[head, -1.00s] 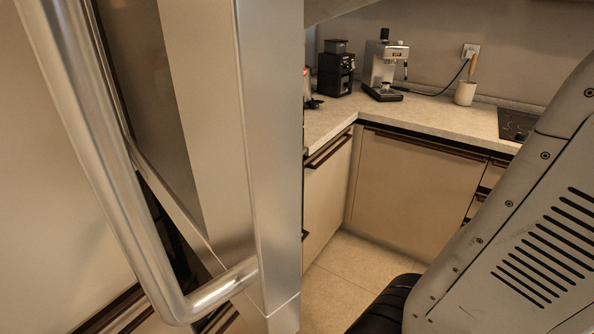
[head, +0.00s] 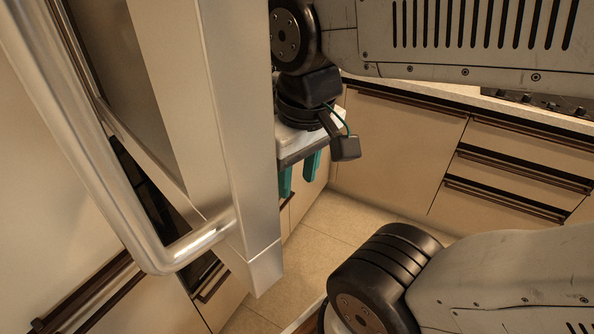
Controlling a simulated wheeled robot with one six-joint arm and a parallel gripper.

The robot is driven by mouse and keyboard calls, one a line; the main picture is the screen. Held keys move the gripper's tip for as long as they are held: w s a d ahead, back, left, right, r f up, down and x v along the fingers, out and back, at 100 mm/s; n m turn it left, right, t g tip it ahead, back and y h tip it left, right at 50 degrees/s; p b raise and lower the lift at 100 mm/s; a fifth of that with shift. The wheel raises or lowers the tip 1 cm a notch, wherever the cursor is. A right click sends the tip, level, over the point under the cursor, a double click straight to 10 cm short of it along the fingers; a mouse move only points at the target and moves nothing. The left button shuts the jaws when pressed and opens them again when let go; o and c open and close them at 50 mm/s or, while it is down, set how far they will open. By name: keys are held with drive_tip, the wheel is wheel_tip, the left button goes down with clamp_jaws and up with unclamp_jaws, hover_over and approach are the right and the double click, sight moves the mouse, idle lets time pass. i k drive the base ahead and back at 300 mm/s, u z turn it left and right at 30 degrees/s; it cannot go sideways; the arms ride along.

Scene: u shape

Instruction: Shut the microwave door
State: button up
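The microwave door (head: 235,130) stands open, large and close at the left of the head view. It is silver with a dark window panel (head: 105,60). Its thick bar handle (head: 80,130) bends in towards the door's lower part. My gripper (head: 298,174) points down just right of the door's edge in the picture, farther away than the door. Its two teal fingers are apart with nothing visible between them, so it is open. I cannot tell whether it touches the door. The microwave's inside is hidden.
Beige cabinets with dark handles (head: 515,165) and a light countertop (head: 440,97) line the back and right. A dark cooktop (head: 540,100) shows at the upper right. Pale tiled floor (head: 340,215) is free between the door and the cabinets. My arm links cross the right side.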

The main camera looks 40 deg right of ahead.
sight(184, 87)
drive_tip(key=u, duration=0.2)
drive_tip(key=k, duration=1.05)
drive_tip(key=z, duration=0.15)
